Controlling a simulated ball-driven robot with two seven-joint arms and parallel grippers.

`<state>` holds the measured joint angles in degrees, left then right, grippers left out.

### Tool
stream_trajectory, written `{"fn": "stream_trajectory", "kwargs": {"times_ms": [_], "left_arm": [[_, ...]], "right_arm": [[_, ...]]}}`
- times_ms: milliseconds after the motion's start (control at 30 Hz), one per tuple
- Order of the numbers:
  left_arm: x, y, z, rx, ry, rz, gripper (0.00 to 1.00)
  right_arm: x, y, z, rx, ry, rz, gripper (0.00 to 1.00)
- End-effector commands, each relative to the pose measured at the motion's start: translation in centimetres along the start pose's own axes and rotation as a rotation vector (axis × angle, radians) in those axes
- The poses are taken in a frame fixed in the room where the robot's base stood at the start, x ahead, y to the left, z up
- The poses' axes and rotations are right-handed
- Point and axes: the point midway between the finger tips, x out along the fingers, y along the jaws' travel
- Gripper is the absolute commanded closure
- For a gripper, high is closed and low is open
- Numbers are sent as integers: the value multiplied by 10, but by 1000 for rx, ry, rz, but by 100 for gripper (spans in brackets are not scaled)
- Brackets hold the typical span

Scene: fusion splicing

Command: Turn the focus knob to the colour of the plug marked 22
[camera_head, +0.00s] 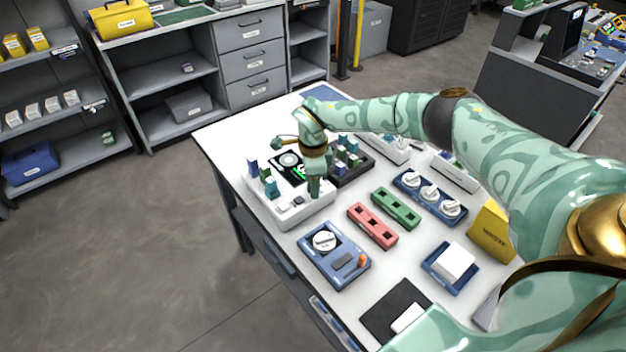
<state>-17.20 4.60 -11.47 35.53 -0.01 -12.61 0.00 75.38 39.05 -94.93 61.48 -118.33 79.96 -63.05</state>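My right gripper (315,186) points down over the near right part of a white device (292,214). Whether its fingers are apart, or hold something, is too small to tell. Blue and teal plugs (271,186) stand upright at the left of this device. More plugs, some green, stand in a dark block (346,177) behind the gripper. The number 22 is not readable on any plug. A blue box (318,262) has a white knob (324,240). A blue strip (408,187) has three white knobs (430,194). I cannot tell which is the focus knob. My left gripper is not in view.
A red block (373,226) and a green block (396,208) lie mid-table. A blue tray with a white block (455,262), a yellow box (492,232) and a black mat (385,312) are nearer right.

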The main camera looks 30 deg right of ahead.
Motion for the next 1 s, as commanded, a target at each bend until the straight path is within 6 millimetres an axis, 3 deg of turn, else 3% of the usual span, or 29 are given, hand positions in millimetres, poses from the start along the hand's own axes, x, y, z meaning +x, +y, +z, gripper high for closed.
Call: {"fn": "stream_trajectory", "kwargs": {"times_ms": [167, 267, 700, 833, 1000], "left_arm": [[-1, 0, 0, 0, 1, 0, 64], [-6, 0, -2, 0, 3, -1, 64], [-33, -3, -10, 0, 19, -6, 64], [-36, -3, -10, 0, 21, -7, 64], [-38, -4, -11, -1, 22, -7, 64]], "right_arm": [[-4, 0, 0, 0, 0, 0, 48], [-17, 0, 0, 0, -1, -2, 48], [-130, -1, 0, 0, -2, -3, 48], [-150, 0, 0, 0, -1, -1, 48], [-162, 0, 0, -1, 1, 1, 48]]}}
